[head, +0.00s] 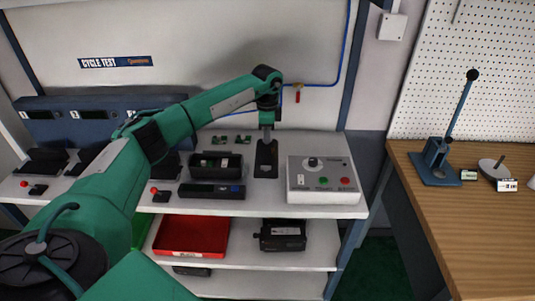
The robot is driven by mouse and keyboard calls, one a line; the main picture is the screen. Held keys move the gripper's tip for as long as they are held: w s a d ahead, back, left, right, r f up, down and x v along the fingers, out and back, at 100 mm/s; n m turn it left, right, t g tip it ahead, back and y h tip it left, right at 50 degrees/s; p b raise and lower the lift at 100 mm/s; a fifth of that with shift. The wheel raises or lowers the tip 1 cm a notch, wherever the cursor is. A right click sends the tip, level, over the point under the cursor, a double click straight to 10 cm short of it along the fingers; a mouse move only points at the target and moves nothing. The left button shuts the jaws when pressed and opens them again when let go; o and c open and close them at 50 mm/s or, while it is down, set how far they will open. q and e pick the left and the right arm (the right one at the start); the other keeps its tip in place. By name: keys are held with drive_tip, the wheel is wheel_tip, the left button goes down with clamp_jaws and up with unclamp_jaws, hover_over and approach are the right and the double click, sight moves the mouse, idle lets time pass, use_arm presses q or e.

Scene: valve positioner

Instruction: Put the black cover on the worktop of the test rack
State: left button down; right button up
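The black cover (266,165) is a narrow dark plate on or just above the worktop (258,196) of the test rack. It is between an open black housing and a white control box. My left gripper (267,139) points down from above, with its fingertips at the far upper part of the cover. The fingers are small and dark against the cover, so their gap and grip do not show clearly. I cannot tell whether the cover rests fully on the worktop. My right gripper is out of view.
The open black housing (216,166) and a dark meter bar (212,191) lie left of the cover. The white control box (322,180) stands right. Small green boards (221,139) lie behind. A red tray (192,236) and a black unit (283,235) are on the shelf below. A wooden bench (470,220) stands right.

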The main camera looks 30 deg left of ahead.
sight(267, 147)
use_arm(q)
wheel_tip(267, 147, down, 4)
drive_tip(key=shift+f+p, duration=0.35)
drive_tip(key=shift+f, duration=0.2)
wheel_tip(267, 147, down, 4)
drive_tip(key=shift+r, duration=0.25)
drive_tip(key=shift+f, duration=0.1)
drive_tip(key=c, duration=1.6)
unclamp_jaws()
